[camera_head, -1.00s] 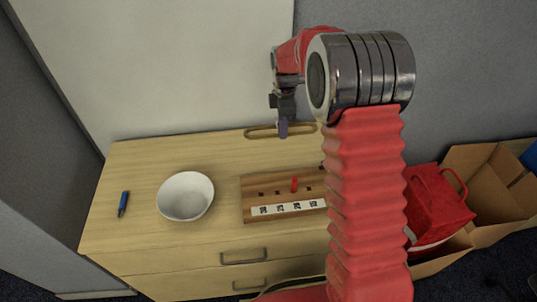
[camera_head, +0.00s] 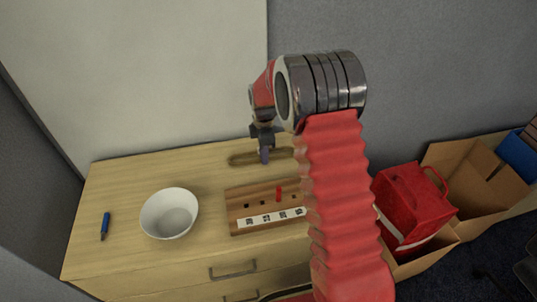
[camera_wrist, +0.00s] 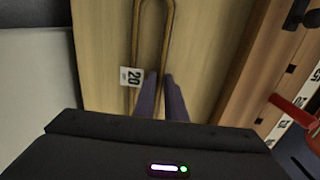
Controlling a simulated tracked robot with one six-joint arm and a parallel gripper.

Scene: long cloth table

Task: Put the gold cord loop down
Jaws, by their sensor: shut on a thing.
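The gold cord loop (camera_head: 239,161) is a long narrow loop near the back edge of the wooden cabinet top. It also shows in the wrist view (camera_wrist: 136,42), with a white tag marked 20 (camera_wrist: 131,77) on it. My gripper (camera_head: 264,158) points down and is shut on one strand of the loop.
A wooden board with holes, number labels and a red peg (camera_head: 279,194) lies in front of the loop. A white bowl (camera_head: 169,213) and blue pen (camera_head: 105,226) are at left. A red bag (camera_head: 410,200) and cardboard boxes (camera_head: 458,160) are at right.

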